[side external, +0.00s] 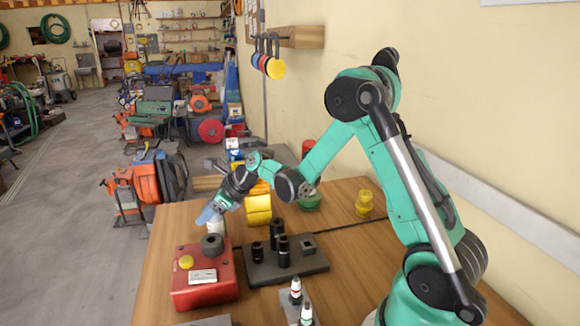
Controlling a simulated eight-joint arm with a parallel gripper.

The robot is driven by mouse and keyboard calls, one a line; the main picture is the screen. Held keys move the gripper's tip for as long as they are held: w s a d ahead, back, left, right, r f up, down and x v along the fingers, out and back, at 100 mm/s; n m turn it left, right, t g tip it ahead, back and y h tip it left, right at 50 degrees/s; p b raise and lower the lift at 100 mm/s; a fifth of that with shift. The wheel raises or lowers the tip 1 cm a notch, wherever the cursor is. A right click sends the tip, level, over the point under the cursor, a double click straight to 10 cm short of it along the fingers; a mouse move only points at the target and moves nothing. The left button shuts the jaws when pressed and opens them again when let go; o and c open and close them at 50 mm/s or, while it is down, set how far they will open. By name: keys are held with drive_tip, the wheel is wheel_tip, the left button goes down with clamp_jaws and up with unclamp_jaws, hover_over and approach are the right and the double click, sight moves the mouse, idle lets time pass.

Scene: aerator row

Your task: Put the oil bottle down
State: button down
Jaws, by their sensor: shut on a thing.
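My gripper (211,213) is at the far left part of the wooden bench, tilted downward. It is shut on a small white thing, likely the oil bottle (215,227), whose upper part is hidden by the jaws. The bottle shows just behind the red box, and I cannot tell whether its base touches the bench.
A red box (205,290) with a dark ring, a yellow knob and a pale plate on it stands close in front of my gripper. A dark tray (262,275) with black sockets is to the right. Bare wood (345,250) lies at the right.

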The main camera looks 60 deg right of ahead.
wheel_tip(320, 180, up, 20)
drive_tip(key=f, duration=0.1)
drive_tip(key=s+d+r+n+y, duration=0.1)
drive_tip(key=s+d+r, duration=0.15)
drive_tip(key=s, duration=0.65)
drive_tip(key=s+d+r+n+y, duration=0.1)
drive_tip(key=s+d+r, duration=0.15)
drive_tip(key=s, duration=0.75)
drive_tip(key=shift+g, duration=0.5)
drive_tip(key=shift+s+d+f, duration=0.1)
drive_tip(key=shift+f, duration=4.9)
drive_tip(key=shift+s+d+f, duration=0.1)
drive_tip(key=shift+f, duration=4.85)
